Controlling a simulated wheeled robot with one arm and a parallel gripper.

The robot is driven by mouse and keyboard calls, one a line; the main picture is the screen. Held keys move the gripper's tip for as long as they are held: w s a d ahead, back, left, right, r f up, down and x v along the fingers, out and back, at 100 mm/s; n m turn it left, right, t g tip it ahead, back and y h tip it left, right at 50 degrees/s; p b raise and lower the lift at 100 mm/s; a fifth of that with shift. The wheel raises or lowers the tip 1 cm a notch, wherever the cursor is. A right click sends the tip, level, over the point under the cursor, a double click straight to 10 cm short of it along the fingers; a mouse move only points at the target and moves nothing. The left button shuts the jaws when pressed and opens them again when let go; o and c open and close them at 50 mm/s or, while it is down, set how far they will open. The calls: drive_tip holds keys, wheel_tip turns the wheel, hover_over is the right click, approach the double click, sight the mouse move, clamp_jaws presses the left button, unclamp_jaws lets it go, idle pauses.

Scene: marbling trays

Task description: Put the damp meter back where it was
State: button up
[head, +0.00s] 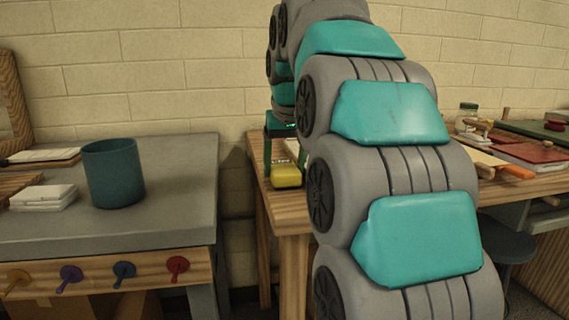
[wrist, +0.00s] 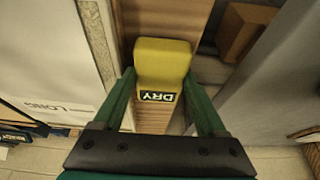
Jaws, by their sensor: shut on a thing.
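The damp meter (head: 287,176) is a small yellow block at the left end of the right-hand wooden table in the head view. In the wrist view the yellow meter (wrist: 162,62) sits between the green fingers, with a dark label reading DRY on its near side. My gripper (head: 284,160) is shut on it; it also shows in the wrist view (wrist: 159,76). I cannot tell whether the meter touches the tabletop or hangs just above it. My arm hides part of the table behind it.
The wooden table (head: 291,216) holds a red book-like block (head: 535,155), an orange-handled tool (head: 518,171) and a jar (head: 467,112) at right. A grey-topped bench (head: 180,190) at left bears a blue cup (head: 113,174) and a white stack (head: 43,197). A gap separates them.

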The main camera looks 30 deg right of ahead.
drive_tip(key=shift+f, duration=0.1)
drive_tip(key=o, duration=1.4)
drive_tip(key=shift+r, duration=0.5)
drive_tip(key=shift+p+v, duration=0.35)
drive_tip(key=shift+v, duration=3.1)
drive_tip(key=shift+s, duration=0.1)
